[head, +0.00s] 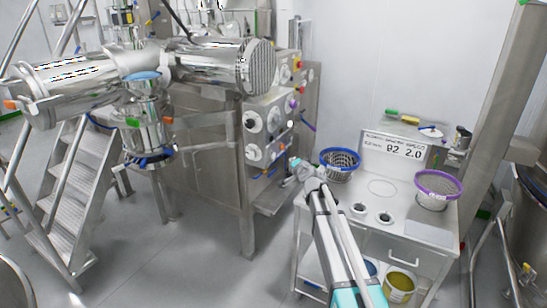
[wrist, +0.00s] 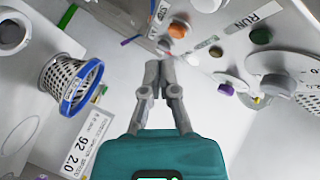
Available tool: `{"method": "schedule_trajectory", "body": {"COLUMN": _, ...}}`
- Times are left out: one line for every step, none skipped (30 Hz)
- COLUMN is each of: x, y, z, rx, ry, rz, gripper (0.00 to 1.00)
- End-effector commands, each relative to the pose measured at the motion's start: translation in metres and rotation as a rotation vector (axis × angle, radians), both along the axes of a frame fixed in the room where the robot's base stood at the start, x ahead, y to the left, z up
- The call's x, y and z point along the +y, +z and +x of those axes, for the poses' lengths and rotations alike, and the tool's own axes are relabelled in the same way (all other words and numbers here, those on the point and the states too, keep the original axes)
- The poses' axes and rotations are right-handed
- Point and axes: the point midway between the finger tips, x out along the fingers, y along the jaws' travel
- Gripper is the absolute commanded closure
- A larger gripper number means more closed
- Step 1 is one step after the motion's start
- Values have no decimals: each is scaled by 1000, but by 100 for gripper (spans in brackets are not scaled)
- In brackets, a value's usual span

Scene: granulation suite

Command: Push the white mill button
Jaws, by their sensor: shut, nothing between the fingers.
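The control panel (head: 265,125) is on the steel machine at the middle of the head view, with dials and small coloured buttons. A small pale button (head: 290,123) shows at its right edge; I cannot tell surely whether it is the white mill button. In the wrist view the panel (wrist: 240,50) fills the upper right. A pale round button (wrist: 207,4) is cut off at the top edge, near an orange button (wrist: 177,30). My gripper (head: 293,162) is shut and empty, in front of the panel's lower right part. Its fingertips (wrist: 158,66) appear apart from the panel.
A steel bench (head: 408,216) stands right of the machine, with a blue-rimmed basket (head: 341,166), a purple-rimmed basket (head: 438,188) and a display sign (head: 394,148). A green button (wrist: 261,36) is beside the RUN label. Steps (head: 75,190) stand left; floor between is clear.

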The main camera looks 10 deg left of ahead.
Motion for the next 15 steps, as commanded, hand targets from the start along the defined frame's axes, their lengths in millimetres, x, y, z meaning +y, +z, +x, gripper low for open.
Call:
{"method": "schedule_trajectory", "body": {"x": 6, "y": 0, "z": 3, "rx": -1, "ry": 1, "rz": 0, "gripper": 100}}
{"method": "schedule_trajectory", "body": {"x": 9, "y": 0, "z": 5, "rx": -1, "ry": 1, "rz": 0, "gripper": 100}}
{"method": "schedule_trajectory", "body": {"x": 13, "y": 0, "z": 6, "rx": -1, "ry": 1, "rz": 0, "gripper": 100}}
{"method": "schedule_trajectory", "body": {"x": 16, "y": 0, "z": 7, "rx": -1, "ry": 1, "rz": 0, "gripper": 100}}
{"method": "schedule_trajectory", "body": {"x": 19, "y": 0, "z": 8, "rx": -1, "ry": 1, "rz": 0, "gripper": 100}}
{"method": "schedule_trajectory", "body": {"x": 23, "y": 0, "z": 9, "rx": -1, "ry": 2, "rz": 0, "gripper": 100}}
{"method": "schedule_trajectory", "body": {"x": 26, "y": 0, "z": 10, "rx": 0, "ry": 1, "rz": 0, "gripper": 100}}
{"method": "schedule_trajectory", "body": {"x": 29, "y": 0, "z": 11, "rx": 0, "ry": 1, "rz": 0, "gripper": 100}}
{"method": "schedule_trajectory", "body": {"x": 32, "y": 0, "z": 12, "rx": 0, "ry": 1, "rz": -1, "gripper": 100}}
{"method": "schedule_trajectory", "body": {"x": 34, "y": 0, "z": 13, "rx": 1, "ry": 1, "rz": 0, "gripper": 100}}
{"method": "schedule_trajectory", "body": {"x": 36, "y": 0, "z": 14, "rx": 1, "ry": 1, "rz": 1, "gripper": 100}}
{"method": "schedule_trajectory", "body": {"x": 39, "y": 0, "z": 15, "rx": 1, "ry": 1, "rz": 0, "gripper": 100}}
{"method": "schedule_trajectory", "body": {"x": 41, "y": 0, "z": 16, "rx": 0, "ry": 0, "rz": -1, "gripper": 100}}
{"method": "schedule_trajectory", "body": {"x": 42, "y": 0, "z": 16, "rx": 0, "ry": 0, "rz": 0, "gripper": 100}}
{"method": "schedule_trajectory", "body": {"x": 44, "y": 0, "z": 17, "rx": 0, "ry": 0, "rz": 1, "gripper": 100}}
